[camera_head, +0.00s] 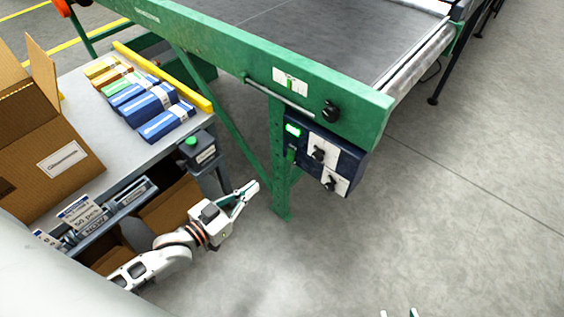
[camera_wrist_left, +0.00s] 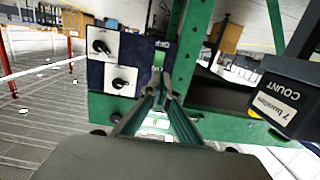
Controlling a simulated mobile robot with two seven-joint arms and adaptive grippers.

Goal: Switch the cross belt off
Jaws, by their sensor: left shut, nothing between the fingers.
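A dark blue control box (camera_head: 354,163) hangs under the green frame of a grey belt (camera_head: 320,35) in the head view. My left gripper (camera_head: 254,187) is shut and empty, left of and apart from the box. Only the fingertips of my right gripper (camera_head: 398,314) show at the bottom edge, spread apart.
A black knob (camera_head: 331,112) sits on the green frame above the box. A green leg (camera_head: 280,165) stands behind the left gripper. A table (camera_head: 82,92) with a carton (camera_head: 45,140), blue packs (camera_head: 150,103) and a green-button box (camera_head: 196,147) is at left. Floor at right is clear.

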